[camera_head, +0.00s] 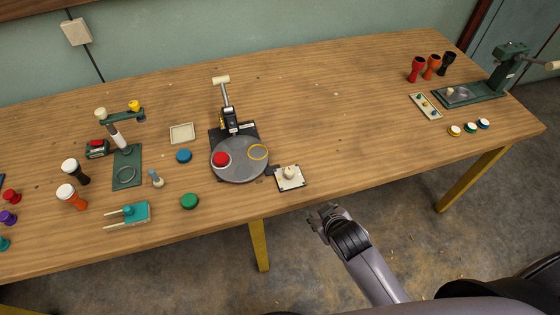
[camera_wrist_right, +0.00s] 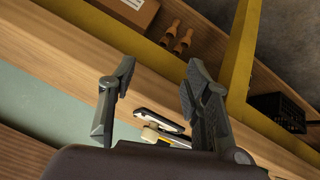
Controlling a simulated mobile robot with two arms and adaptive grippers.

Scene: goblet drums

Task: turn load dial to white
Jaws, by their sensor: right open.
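A cream dial (camera_head: 290,173) with a round knob stands on a pale square plate at the table's front edge. It is beside a dark press with a round grey plate (camera_head: 239,172); I take it to be the load dial. Its colour marks are too small to read. My left gripper is out of view.
A blue disc (camera_head: 184,156), a green disc (camera_head: 190,201) and a teal fixture (camera_head: 133,214) lie left of the press. A green stand (camera_head: 127,165) is farther left. Another green press (camera_head: 484,93) is at the right. The table's middle right is clear.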

